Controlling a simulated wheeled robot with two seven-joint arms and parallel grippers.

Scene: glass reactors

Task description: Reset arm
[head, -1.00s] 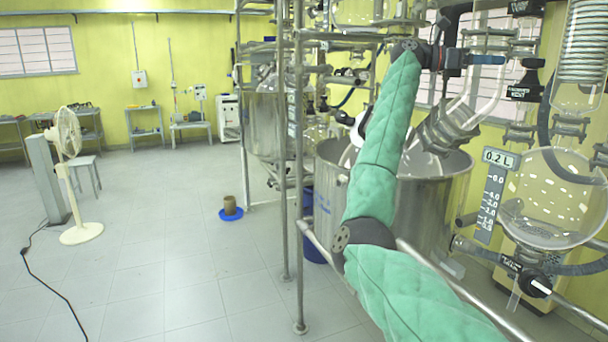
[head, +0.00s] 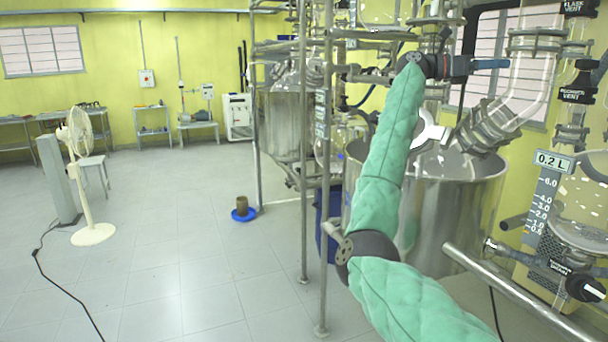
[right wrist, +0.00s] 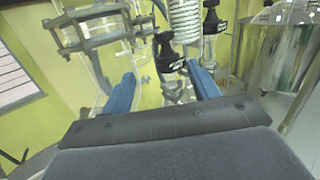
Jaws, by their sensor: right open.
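My right arm, in a green quilted cover, reaches up and forward in the head view. Its gripper (head: 488,64) is at the top, seen side-on with a blue finger pointing right, in front of the glass pipework. In the right wrist view the right gripper (right wrist: 162,86) has its two blue fingers wide apart with nothing held between them. A black-labelled valve (right wrist: 168,55) and glass tubing show behind the gap, apart from the fingers as far as I can tell. My left gripper is in neither view.
A large steel vessel (head: 455,205) stands behind my arm. A metal frame (head: 323,250) rises left of it. A glass reactor with a 0.2 L scale (head: 545,198) is at right. A fan (head: 80,170) and a blue dish (head: 243,214) stand on the open floor at left.

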